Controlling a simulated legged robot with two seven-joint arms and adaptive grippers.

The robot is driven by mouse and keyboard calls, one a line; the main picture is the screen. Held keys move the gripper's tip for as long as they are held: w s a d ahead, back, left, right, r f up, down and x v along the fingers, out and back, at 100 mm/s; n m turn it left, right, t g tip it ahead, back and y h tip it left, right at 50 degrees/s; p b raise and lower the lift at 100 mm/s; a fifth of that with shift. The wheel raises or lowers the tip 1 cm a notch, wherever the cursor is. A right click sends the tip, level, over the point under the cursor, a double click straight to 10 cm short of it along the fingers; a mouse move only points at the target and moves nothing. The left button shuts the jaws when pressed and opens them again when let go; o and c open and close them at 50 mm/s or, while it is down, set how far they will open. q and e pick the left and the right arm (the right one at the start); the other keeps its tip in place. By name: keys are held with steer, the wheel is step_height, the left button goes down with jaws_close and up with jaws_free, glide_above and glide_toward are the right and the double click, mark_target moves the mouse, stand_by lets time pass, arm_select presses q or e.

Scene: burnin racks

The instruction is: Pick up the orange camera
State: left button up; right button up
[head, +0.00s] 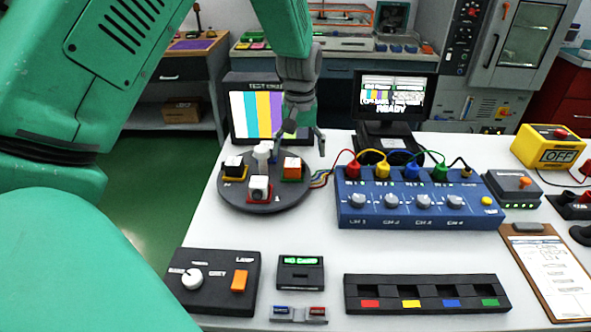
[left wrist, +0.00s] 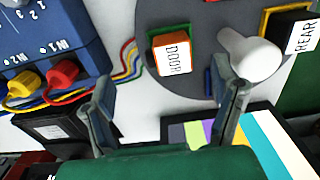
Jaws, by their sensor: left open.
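The orange camera (head: 293,167) is a small block with an orange side and a white face, on the green-edged pad at the right of the round dark turntable (head: 238,199). In the left wrist view the orange camera (left wrist: 173,52) shows a white label reading "DOOR". My left gripper (head: 304,136) is open and empty, pointing down above and slightly behind the camera. In the left wrist view its two fingers (left wrist: 168,95) are spread wide, with the camera beyond their tips. My right gripper is in neither view.
A white post (head: 263,153) stands mid-turntable. A black camera (head: 234,165) and white camera (head: 259,187) sit on other pads. A colour-bar monitor (head: 257,113) stands behind; a blue box (head: 420,205) with cables is to the right.

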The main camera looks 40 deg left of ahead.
mark_target(298, 162)
arm_select(q)
steer(key=f, duration=0.4)
steer(key=shift+a+f, duration=0.1)
steer(key=shift+a, duration=0.1)
steer(key=shift+a+f, duration=0.15)
steer(key=c, duration=1.3)
